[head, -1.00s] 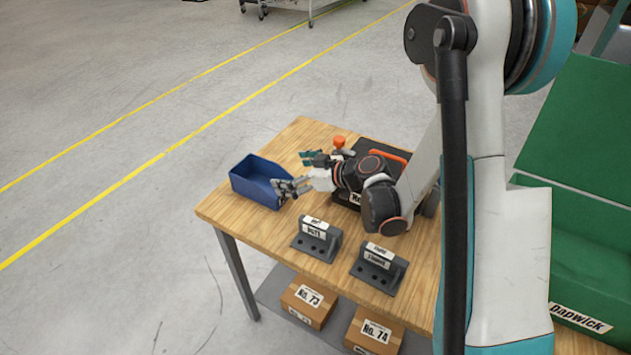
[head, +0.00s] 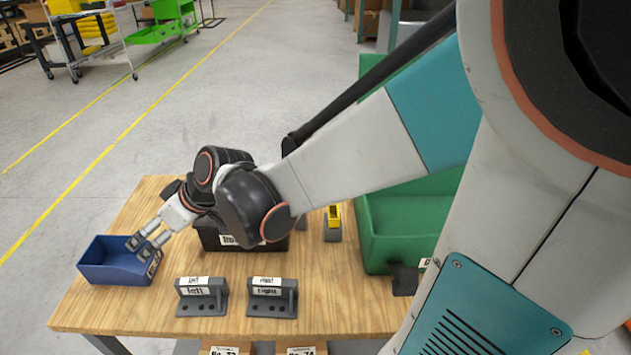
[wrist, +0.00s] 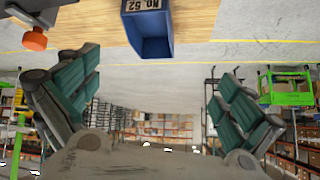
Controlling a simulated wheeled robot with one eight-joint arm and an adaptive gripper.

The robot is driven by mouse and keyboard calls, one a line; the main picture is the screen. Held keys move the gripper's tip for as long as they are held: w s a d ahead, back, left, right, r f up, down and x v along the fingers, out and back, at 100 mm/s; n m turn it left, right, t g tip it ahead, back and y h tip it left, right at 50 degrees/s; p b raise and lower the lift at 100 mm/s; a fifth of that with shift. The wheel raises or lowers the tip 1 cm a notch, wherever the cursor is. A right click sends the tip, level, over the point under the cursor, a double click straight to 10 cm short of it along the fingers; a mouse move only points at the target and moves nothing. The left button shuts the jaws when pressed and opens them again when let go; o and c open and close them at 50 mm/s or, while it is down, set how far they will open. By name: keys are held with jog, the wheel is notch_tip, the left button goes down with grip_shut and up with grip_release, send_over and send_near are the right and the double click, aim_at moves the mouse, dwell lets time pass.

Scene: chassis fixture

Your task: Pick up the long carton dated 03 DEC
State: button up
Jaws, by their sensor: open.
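No carton with a readable 03 DEC date shows in any view. Two brown cartons stand under the table, and only the top edges of the left carton (head: 225,350) and the right carton (head: 301,350) show, labelled No. 73 and No. 74; I see no date on them. My gripper (head: 141,245) is above the near right side of the blue bin, with its fingers spread and nothing between them. In the wrist view my gripper (wrist: 150,100) is wide open and empty.
On the wooden table (head: 150,310) are the blue bin (head: 112,268), marked No. 52 in the wrist view (wrist: 147,30), grey left (head: 202,299) and right (head: 272,299) brackets, a black box (head: 215,242) and a yellow-grey item (head: 333,222). A large green container (head: 400,222) stands right.

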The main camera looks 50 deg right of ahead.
jog(key=s+d+r+m+h, duration=0.1)
jog(key=s+d+m+h, duration=0.1)
jog(key=s, duration=0.7)
jog(key=s+d+r+m+h, duration=0.2)
jog(key=s+d+h, duration=0.1)
jog(key=s, duration=0.5)
jog(key=shift+s+d+r+m, duration=0.2)
jog(key=shift+s+d+m, duration=0.15)
jog(key=shift+d, duration=0.5)
jog(key=shift+c, duration=0.2)
